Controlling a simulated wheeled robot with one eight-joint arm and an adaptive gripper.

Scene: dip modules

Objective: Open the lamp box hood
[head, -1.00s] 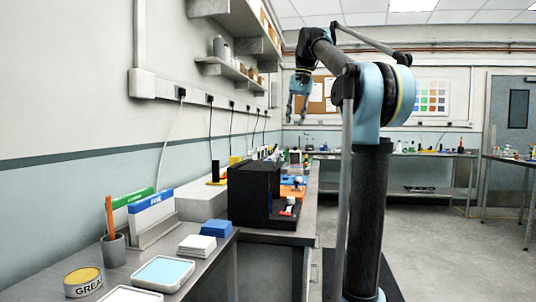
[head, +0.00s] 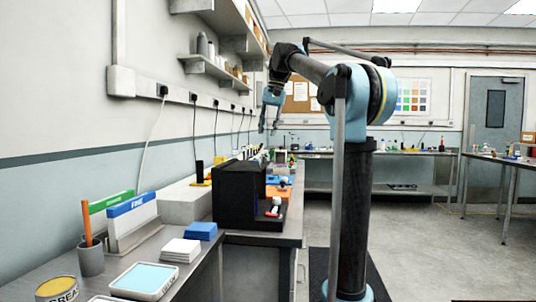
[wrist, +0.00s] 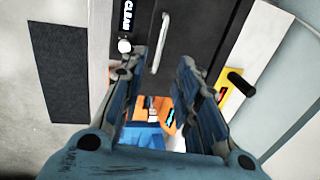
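The lamp box (head: 238,192) is a black box standing on the bench, left of my arm in the head view. In the wrist view a black panel (wrist: 200,22), which looks like part of it, carries a pale bar handle (wrist: 159,43) and a white CLEAR label (wrist: 127,15). My gripper (head: 269,114) hangs above the bench, higher than the box. In the wrist view its two fingers (wrist: 161,65) are apart with nothing between them. The handle appears just beyond the fingertips; they do not appear to touch it, though the exact gap is unclear.
Blue and white blocks (head: 180,250), a binder rack (head: 131,222) and a grease tin (head: 57,289) sit on the near bench. An orange item (head: 277,191) lies beside the box. A wall shelf (head: 215,67) is at upper left. Open floor (head: 425,240) lies to the right.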

